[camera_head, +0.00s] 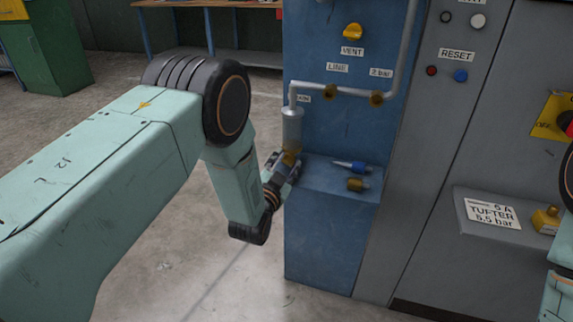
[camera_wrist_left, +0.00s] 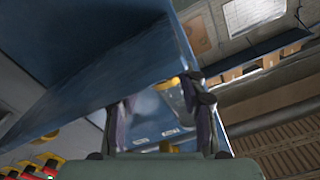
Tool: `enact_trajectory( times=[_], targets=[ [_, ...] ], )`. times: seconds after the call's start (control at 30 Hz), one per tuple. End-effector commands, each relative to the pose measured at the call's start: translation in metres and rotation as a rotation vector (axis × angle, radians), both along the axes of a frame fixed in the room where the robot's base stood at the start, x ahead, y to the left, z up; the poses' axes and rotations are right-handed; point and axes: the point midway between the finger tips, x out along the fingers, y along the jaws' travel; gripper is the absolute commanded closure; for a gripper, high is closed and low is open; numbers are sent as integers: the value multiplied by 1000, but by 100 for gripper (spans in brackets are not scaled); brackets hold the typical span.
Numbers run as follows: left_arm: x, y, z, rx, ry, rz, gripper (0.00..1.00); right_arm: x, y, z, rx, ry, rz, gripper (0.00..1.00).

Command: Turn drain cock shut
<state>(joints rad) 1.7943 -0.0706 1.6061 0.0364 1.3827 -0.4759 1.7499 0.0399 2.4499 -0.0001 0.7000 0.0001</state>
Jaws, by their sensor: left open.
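A grey cylindrical bowl (camera_head: 292,127) hangs from the pipe on the blue cabinet in the head view. A brass-coloured fitting (camera_head: 291,157), seemingly the drain cock, is at its lower end, partly hidden by my left gripper (camera_head: 282,167). My left gripper is just below and beside the fitting; contact cannot be told. In the left wrist view my left gripper (camera_wrist_left: 160,100) is open, with its two dark fingers apart. A blurred pale shape and small yellow parts show between and beyond them. The handle's angle is too small to tell. My right gripper is out of frame.
The pipe (camera_head: 350,92) runs above. Open floor (camera_head: 190,270) lies left of the cabinet.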

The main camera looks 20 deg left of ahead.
Motion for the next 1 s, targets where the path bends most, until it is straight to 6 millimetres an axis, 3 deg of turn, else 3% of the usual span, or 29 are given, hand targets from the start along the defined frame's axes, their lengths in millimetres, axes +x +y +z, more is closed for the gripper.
enact_trajectory(
  times=[0.5, 0.73, 1.0],
  targets=[
    [-1, -3, 0, -1, 0, 0, 99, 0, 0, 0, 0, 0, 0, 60],
    [-1, -2, 0, -66, 4, 0, 100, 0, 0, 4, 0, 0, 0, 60],
    [-2, -1, 1, -335, 14, 1, 100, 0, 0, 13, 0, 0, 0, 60]
  ],
)
